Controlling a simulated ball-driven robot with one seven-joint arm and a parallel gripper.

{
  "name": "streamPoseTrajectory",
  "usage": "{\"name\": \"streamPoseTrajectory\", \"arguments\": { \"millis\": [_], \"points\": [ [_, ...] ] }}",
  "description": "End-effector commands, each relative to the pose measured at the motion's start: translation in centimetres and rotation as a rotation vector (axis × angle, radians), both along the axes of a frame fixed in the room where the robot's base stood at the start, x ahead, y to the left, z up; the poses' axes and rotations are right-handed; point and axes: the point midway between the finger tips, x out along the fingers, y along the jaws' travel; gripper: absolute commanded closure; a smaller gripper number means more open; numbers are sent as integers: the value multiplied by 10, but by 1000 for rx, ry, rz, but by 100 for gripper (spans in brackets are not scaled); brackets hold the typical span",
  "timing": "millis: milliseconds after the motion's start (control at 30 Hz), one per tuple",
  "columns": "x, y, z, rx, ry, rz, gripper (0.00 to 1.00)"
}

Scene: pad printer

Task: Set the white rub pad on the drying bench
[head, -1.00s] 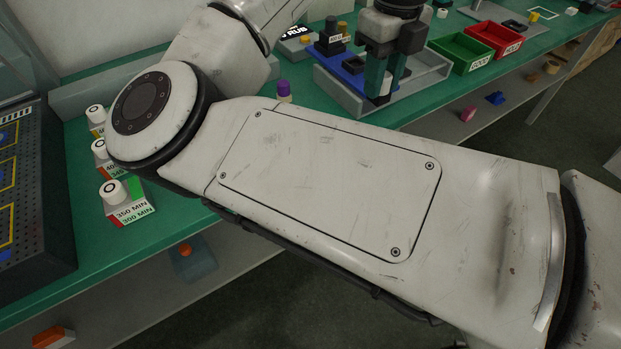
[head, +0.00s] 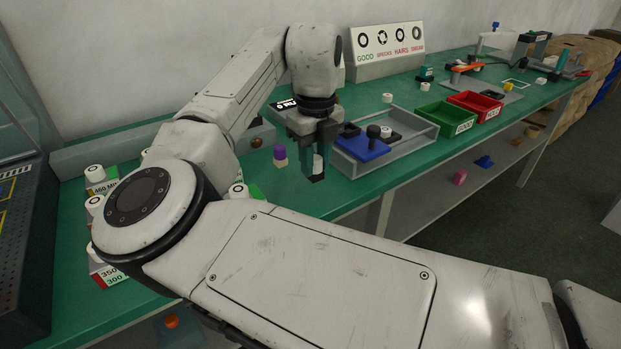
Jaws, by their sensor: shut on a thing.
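My gripper (head: 317,172) hangs above the front part of the green bench top, left of the grey tray. It is shut on a small white piece with a dark lower end, which I take for the white rub pad (head: 318,164); the dark fingers hide much of it. A dark perforated board (head: 28,240) with yellow outlines stands at the far left. I cannot tell which surface is the drying bench. A black label (head: 285,103) lies behind my gripper, partly hidden.
The grey tray (head: 408,158) holds a blue block (head: 362,148) with a black knob. A purple-topped piece (head: 280,156) stands left of my gripper. Green (head: 444,118) and red (head: 474,106) bins stand farther right. White-knobbed blocks (head: 95,174) line the left, partly behind my arm.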

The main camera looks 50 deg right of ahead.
Motion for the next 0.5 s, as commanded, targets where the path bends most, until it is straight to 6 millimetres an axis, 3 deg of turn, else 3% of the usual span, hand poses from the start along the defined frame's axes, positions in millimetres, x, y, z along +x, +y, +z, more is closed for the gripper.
{"name": "streamPoseTrajectory", "arguments": {
  "millis": [233,500],
  "points": [
    [11,0,-14,1,0,1,100],
    [12,0,-46,1,-1,-1,100]
  ]
}}
